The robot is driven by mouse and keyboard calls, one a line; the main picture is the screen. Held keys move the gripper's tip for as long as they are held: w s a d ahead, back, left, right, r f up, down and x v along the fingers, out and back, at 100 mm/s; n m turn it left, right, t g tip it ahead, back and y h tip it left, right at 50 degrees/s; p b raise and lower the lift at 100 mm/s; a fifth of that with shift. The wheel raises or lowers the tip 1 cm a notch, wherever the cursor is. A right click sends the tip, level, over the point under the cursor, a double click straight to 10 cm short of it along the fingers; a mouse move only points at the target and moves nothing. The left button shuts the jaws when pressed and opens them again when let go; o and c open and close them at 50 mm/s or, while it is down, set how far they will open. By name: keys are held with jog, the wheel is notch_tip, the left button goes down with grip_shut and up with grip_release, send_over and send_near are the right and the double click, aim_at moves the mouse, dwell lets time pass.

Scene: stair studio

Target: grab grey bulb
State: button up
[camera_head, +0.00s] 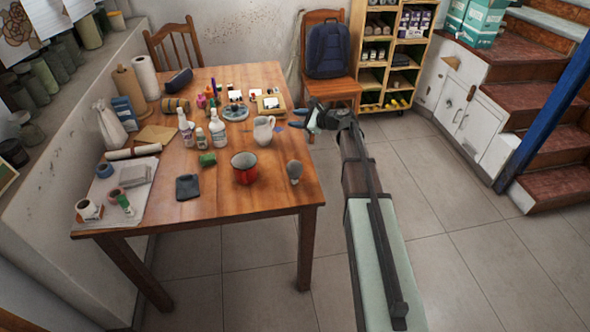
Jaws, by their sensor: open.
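Several bottles and craft items crowd the table's middle and left. A chair (333,88) with a backpack stands behind my gripper.

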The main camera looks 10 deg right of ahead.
dwell(0.4)
jog(key=o, duration=0.9)
